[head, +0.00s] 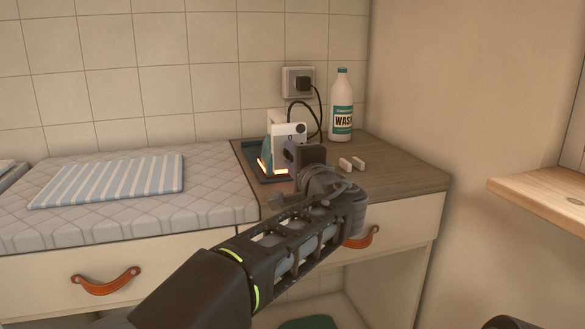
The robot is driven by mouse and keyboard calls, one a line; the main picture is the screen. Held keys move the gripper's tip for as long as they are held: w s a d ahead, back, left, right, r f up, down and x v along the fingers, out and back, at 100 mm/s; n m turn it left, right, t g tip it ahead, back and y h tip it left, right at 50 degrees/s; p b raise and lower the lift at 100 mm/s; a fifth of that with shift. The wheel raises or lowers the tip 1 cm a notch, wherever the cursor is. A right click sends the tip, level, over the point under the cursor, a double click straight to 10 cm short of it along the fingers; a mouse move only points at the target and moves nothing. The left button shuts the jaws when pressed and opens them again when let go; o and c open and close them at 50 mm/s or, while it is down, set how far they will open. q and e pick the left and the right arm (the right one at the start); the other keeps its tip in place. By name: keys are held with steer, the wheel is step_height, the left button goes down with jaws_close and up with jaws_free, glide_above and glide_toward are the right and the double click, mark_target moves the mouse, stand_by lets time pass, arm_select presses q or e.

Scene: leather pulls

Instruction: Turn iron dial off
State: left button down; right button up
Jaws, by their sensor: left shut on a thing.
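The white iron (285,128) stands upright on a dark tray (247,153) at the back of the wooden counter. An orange glow shows along its lower left edge. My left gripper (291,154) is at the front of the iron, shut on the iron dial. The gripper hides the dial and the iron's lower front, so the dial's setting cannot be read. My right gripper is not in view; only a dark piece, likely of my right arm, shows at the bottom right edge.
A black cord runs from the iron to a wall socket (298,82). A white wash bottle (341,106) stands behind right. Two small pale blocks (352,163) lie right of my gripper. A striped cloth (108,180) lies on the quilted pad (210,203). A wooden shelf (545,190) juts in at right.

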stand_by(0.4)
arm_select(q)
steer(key=c, duration=1.1)
jaws_free()
steer(key=shift+s, duration=0.1)
steer(key=v, duration=0.7)
steer(key=shift+s+d, duration=0.1)
steer(key=shift+s, duration=0.15)
